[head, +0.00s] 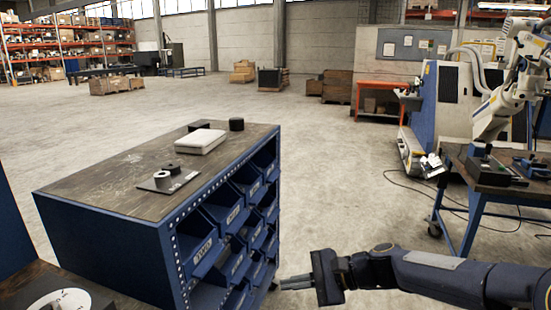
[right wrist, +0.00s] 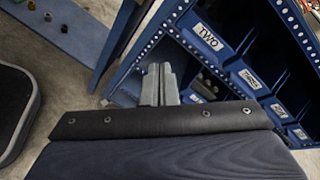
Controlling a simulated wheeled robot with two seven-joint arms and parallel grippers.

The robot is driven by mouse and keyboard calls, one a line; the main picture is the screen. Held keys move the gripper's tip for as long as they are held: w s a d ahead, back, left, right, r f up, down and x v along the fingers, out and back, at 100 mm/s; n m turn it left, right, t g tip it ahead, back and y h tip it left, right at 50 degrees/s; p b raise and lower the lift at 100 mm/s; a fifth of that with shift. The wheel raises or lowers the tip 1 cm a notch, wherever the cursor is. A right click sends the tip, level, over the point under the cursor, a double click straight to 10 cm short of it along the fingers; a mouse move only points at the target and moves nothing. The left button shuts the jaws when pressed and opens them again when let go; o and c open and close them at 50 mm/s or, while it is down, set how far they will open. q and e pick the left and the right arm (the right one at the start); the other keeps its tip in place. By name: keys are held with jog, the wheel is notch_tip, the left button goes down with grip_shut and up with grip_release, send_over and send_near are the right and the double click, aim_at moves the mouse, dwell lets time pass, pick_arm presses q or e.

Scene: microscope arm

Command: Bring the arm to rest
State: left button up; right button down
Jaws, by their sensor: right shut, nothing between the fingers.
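My right arm reaches in from the lower right of the head view. Its gripper (head: 284,283) is shut and empty, with the fingers pointing left at the lower front side of the blue bin cabinet (head: 110,240). In the right wrist view the two grey fingers of my right gripper (right wrist: 159,68) lie together with nothing between them, in front of the cabinet's blue frame (right wrist: 185,15). Whether the fingertips touch the cabinet cannot be told. My left gripper is not in view.
On the cabinet's wooden top are a pale box (head: 201,141), a black cylinder (head: 236,124) and a dark plate with a round part (head: 163,179). A white disc (head: 62,300) lies lower left. A blue-legged workbench (head: 515,190) stands right.

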jog(key=s+d+r+n+t+h+p, duration=0.1)
jog(key=s+d+n+h+p, duration=0.1)
jog(key=s+d, duration=0.3)
jog(key=s+d+r+n+t+h+p, duration=0.1)
jog(key=s+d+n+h, duration=0.3)
jog(key=s, duration=0.9)
jog(key=s+d+r+n+t+h+p, duration=0.1)
jog(key=s+d+r+n+h+p, duration=0.2)
jog(key=s+d, duration=0.5)
jog(key=shift+s+n+p, duration=0.3)
jog(key=shift+s+n, duration=0.15)
jog(key=shift+n, duration=0.35)
